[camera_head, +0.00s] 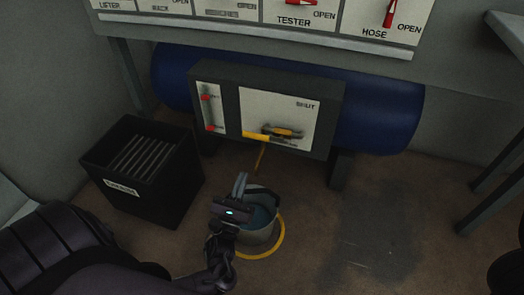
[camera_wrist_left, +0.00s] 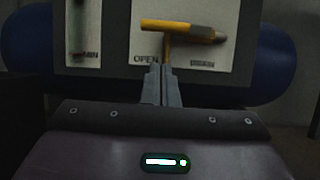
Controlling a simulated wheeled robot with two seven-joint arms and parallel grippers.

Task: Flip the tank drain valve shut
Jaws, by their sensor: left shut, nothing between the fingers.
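The drain valve's yellow handle (camera_head: 257,136) is on a white plate (camera_head: 272,105) on the front of the blue tank (camera_head: 385,115). In the left wrist view the handle (camera_wrist_left: 172,27) lies nearly level, with a grey part at its right end. Its left end is above the word OPEN. The word SHUT stands at the plate's upper right in the head view. My left gripper (camera_head: 240,186) is shut and empty, below and in front of the valve. In the left wrist view its fingertips (camera_wrist_left: 160,70) point at the plate just under the handle, seemingly apart from it.
A bucket (camera_head: 261,236) with bluish contents stands under the valve inside a yellow floor ring (camera_head: 279,245). A thin yellowish streak (camera_head: 261,157) hangs below the valve. A black bin (camera_head: 165,190) stands left. A labelled switch panel (camera_head: 240,14) is above. Floor at right is clear.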

